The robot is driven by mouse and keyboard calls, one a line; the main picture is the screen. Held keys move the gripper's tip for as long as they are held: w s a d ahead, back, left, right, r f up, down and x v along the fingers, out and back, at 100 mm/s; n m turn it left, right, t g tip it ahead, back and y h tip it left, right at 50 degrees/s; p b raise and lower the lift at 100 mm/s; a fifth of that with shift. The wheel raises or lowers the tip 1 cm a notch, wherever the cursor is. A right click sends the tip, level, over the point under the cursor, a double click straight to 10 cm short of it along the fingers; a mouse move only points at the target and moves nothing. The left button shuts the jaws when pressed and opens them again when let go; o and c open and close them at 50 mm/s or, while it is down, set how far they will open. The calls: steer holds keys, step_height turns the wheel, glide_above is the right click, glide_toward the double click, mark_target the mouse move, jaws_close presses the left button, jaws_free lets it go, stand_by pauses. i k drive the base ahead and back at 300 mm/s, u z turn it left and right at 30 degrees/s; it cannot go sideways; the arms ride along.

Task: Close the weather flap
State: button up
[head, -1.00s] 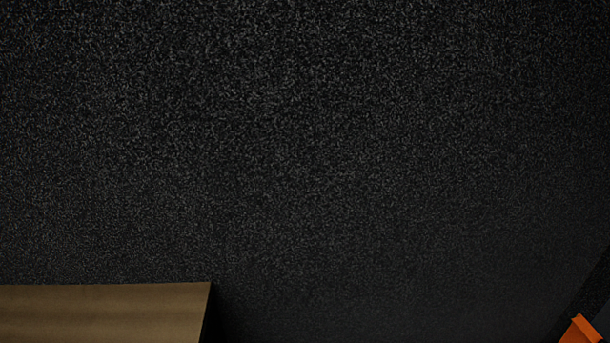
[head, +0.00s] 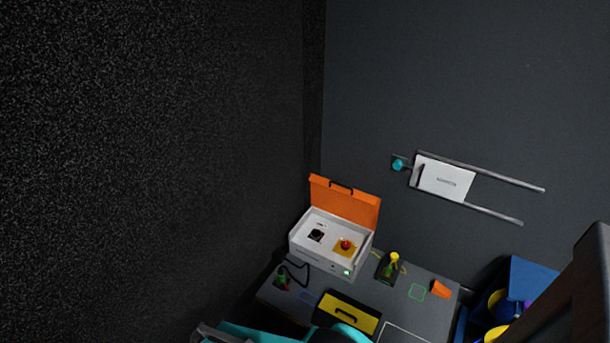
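An orange flap (head: 344,204) with a black handle stands raised at the back edge of a white box (head: 322,262), which appears to be the weather flap standing open. Inside the open box I see a red button on a yellow plate (head: 346,247) and a black round part (head: 316,236). A small green light shows on the box front. Teal parts, likely my arm, show at the bottom edge, well in front of the box. My gripper's fingertips cannot be made out in the head view.
A white panel (head: 444,179) sits between wall rails. A blue bin (head: 528,282) stands at right. A dark wall fills the left.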

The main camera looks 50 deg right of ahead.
mark_target(361, 208)
steer(key=u, duration=0.95)
steer(key=k, duration=0.1)
steer(key=z, duration=2.95)
